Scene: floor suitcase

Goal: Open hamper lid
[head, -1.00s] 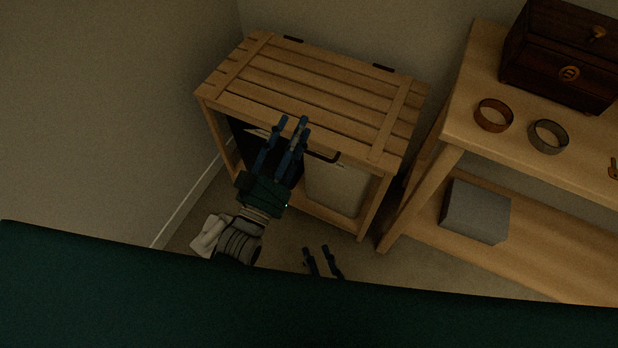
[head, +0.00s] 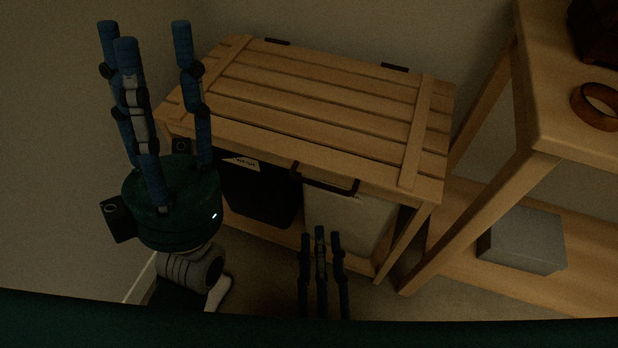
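The wooden hamper has a slatted lid (head: 320,100) lying flat and closed on its frame in the head view. A dark handle (head: 325,186) sits at the middle of the lid's front edge. A dark bag (head: 262,195) and a pale bag (head: 355,225) hang inside the open front. My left gripper (head: 149,32) is raised at the hamper's left, fingers spread and empty, apart from the handle. My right gripper (head: 322,238) is low in front of the hamper, below the handle, with its fingers apart and nothing between them. Its base is hidden.
A wooden shelf unit (head: 535,100) stands close to the hamper's right. It holds a brown ring (head: 597,106), part of a dark box (head: 596,32) and, on its lower board, a grey box (head: 522,241). A wall bounds the left side. Two dark hinges (head: 395,67) sit at the lid's back edge.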

